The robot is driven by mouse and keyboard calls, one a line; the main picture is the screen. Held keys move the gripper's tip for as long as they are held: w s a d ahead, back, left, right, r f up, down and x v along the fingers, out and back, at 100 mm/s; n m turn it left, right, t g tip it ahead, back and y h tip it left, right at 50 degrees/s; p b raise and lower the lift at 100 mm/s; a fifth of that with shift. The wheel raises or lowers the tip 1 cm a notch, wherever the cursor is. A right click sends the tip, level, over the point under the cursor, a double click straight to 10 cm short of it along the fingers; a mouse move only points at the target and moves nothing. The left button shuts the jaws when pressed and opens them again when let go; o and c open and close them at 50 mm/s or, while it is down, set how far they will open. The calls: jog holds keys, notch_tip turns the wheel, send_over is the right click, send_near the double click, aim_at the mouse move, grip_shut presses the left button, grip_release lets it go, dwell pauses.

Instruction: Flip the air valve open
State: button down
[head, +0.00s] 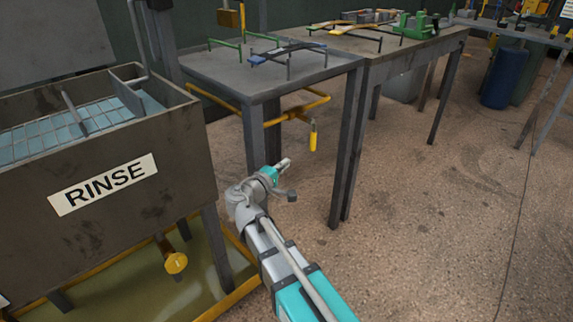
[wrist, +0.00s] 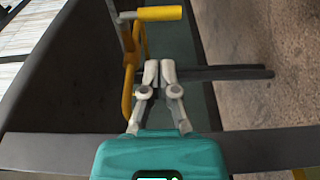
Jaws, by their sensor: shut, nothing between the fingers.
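The air valve appears to be the yellow-gripped lever (head: 313,135) hanging straight down from a yellow pipe (head: 300,112) under the near end of the steel table. In the wrist view the yellow grip (wrist: 160,13) shows near the top, pointing right, which is down in the room. My gripper (head: 285,163) is low in front of the table, to the left of and nearer than the lever. In the wrist view my gripper (wrist: 159,68) has its fingertips together and empty, apart from the lever. The valve's body is too small to make out.
The rinse tank (head: 200,150) stands close on the left, with a yellow-ended drain fitting (head: 176,263) below. Table legs (head: 348,150) stand behind and right of my gripper. The table (head: 215,68) carries small racks. Floor (head: 430,230) on the right is free.

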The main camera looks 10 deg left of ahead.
aim_at(311, 143)
jog(key=x, duration=1.2)
jog(key=shift+w, duration=0.2)
